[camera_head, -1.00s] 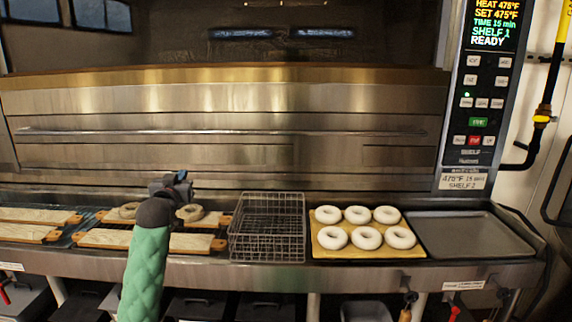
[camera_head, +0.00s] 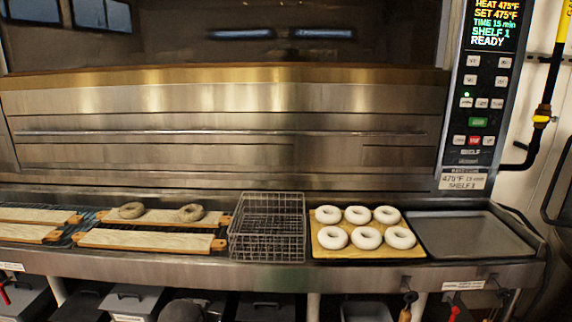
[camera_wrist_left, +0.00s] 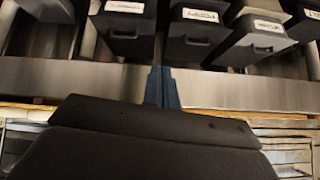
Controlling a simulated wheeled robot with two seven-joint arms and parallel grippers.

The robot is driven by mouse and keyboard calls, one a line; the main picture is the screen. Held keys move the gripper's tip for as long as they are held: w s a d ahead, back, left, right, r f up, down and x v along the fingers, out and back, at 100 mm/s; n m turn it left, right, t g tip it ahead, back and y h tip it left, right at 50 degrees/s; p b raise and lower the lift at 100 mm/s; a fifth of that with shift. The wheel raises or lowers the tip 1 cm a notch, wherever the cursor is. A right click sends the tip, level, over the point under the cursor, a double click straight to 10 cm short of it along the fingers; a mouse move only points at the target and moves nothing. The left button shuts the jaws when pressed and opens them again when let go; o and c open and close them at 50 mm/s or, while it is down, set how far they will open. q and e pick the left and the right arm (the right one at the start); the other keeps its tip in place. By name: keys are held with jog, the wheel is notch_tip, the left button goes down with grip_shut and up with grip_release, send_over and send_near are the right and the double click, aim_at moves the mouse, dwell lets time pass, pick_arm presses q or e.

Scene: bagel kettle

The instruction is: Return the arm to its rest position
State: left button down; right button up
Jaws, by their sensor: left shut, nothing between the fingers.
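My left gripper is out of the head view. In the left wrist view its two dark fingers (camera_wrist_left: 162,87) are closed together with nothing between them, in front of the steel counter edge and the bins below. My right gripper is in neither view. The front wooden board (camera_head: 150,240) is bare.
A wire basket (camera_head: 267,228) stands mid-counter. Right of it, several white dough rings (camera_head: 366,238) lie on a yellow-lined tray (camera_head: 350,251), beside an empty grey tray (camera_head: 470,236). The oven front (camera_head: 230,110) rises behind. Dark bins (camera_head: 130,302) sit below the counter.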

pick_arm(q)
jog(key=s+d+f+g, duration=0.1)
jog(key=s+f+g, duration=0.1)
jog(key=s+f, duration=0.6)
jog(key=s+d+f+g, duration=0.2)
jog(key=s+f, duration=0.6)
jog(key=s, duration=0.7)
jog(key=s+d+f+g+h, duration=0.1)
jog(key=s+d+f+g, duration=0.1)
jog(key=s+f, duration=0.6)
jog(key=s+g, duration=0.1)
jog(key=s, duration=0.3)
jog(key=shift+f, duration=0.3)
